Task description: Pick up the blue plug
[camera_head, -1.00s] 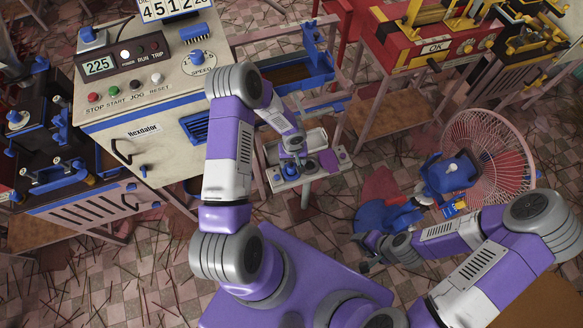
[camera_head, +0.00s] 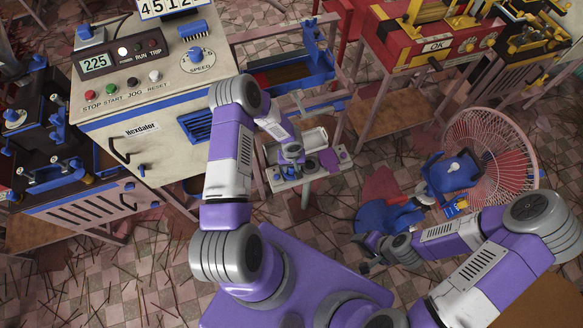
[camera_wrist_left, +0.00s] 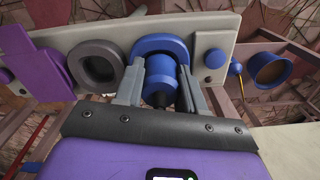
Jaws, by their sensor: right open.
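The blue plug (camera_wrist_left: 160,77), a blue cylinder with a black lower part, is between the two fingers of my left gripper (camera_wrist_left: 160,78) in the left wrist view. The fingers lie close along both its sides; I cannot tell whether they press on it. Behind it is a blue ring-shaped holder (camera_wrist_left: 172,45) on a pale plate (camera_wrist_left: 205,22). In the head view my left gripper (camera_head: 292,166) is low over the same plate (camera_head: 311,175), and the plug is hard to make out. My right gripper (camera_head: 366,254) is open and empty over the floor at the right.
Beside the holder are a grey ring (camera_wrist_left: 97,66), a purple block (camera_wrist_left: 40,68), a blue knob (camera_wrist_left: 215,58) and a blue cup (camera_wrist_left: 272,68). A pale machine (camera_head: 160,125) stands left of the arm. A pink fan (camera_head: 490,150) stands right.

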